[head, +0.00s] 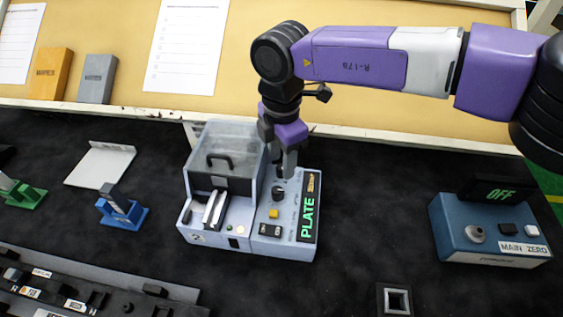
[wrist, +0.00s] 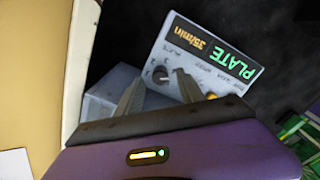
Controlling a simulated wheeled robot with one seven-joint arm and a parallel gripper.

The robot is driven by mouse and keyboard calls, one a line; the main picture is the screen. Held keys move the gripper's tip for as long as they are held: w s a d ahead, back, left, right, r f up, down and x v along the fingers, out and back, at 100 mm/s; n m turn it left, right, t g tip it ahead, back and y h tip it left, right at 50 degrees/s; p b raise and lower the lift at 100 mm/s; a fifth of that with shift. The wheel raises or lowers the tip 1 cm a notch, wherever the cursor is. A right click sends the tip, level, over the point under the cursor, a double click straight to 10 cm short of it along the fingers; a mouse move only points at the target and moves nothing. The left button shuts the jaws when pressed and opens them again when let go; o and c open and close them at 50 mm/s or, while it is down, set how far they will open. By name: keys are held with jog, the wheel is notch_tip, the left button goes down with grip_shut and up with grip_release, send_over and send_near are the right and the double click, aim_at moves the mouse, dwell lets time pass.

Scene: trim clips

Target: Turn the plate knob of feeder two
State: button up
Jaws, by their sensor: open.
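Feeder two (head: 215,180), a pale grey machine marked 2, stands mid-table with a clear lidded bin on its left and a control panel on its right. The plate knob (wrist: 160,73), small and dark, sits at the panel's far end by small PLATE lettering. My gripper (head: 287,172) is open and points down over that end. In the wrist view my gripper (wrist: 160,76) has one finger on each side of the knob. I cannot tell whether they touch it. In the head view the fingers partly hide it.
A second dark knob (head: 277,192) and a yellow button (head: 273,213) are nearer on the panel. The display (head: 309,208) reads PLATE in green and 35/min in orange. A blue MAIN ZERO box (head: 475,235) showing OFF stands right. Table between is clear.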

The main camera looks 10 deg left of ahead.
aim_at(281, 167)
notch_tip(281, 167, up, 6)
jog(key=shift+r+b, duration=0.2)
jog(key=shift+b, duration=0.2)
jog(key=shift+a, duration=0.1)
